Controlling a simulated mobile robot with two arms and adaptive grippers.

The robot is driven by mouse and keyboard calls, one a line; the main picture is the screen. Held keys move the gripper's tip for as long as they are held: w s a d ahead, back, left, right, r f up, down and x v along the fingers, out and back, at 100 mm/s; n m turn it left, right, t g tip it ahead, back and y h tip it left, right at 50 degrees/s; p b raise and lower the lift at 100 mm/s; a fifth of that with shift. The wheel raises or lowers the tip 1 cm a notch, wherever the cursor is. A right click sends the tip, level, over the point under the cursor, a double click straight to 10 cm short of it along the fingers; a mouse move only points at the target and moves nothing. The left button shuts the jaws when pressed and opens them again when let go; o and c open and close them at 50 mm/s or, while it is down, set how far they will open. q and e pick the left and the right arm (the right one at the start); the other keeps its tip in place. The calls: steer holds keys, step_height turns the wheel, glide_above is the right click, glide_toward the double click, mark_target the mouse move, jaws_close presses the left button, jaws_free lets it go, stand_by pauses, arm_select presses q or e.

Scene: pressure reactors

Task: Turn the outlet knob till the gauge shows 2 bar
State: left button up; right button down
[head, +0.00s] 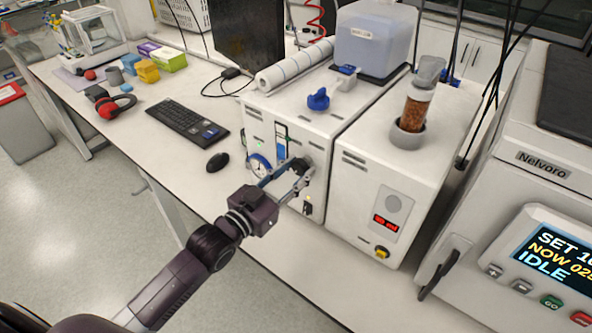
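The round pressure gauge (260,165) has a white dial and blue rim, on the front of the left white reactor unit (257,122). Its needle and scale are too small to read. A dark knob (304,166), apparently the outlet knob, sits right of the gauge, partly hidden by my gripper. My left gripper (296,174) reaches up to this front from below left. Its two fingers are apart, with the tips at the knob. I cannot tell whether they press on it. My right gripper is not in view.
A second white unit (385,165) with a red display stands close on the right. Further right is the Nelvoro machine (510,200). A black mouse (217,162) and keyboard (187,121) lie left of the gauge. A blue valve knob (318,99) tops the left unit.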

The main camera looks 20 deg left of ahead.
arm_select(q)
steer(key=c, duration=0.6)
steer(key=shift+m+p, duration=0.3)
steer(key=shift+m, duration=1.2)
steer(key=o, duration=1.2)
steer(key=shift+s, duration=0.1)
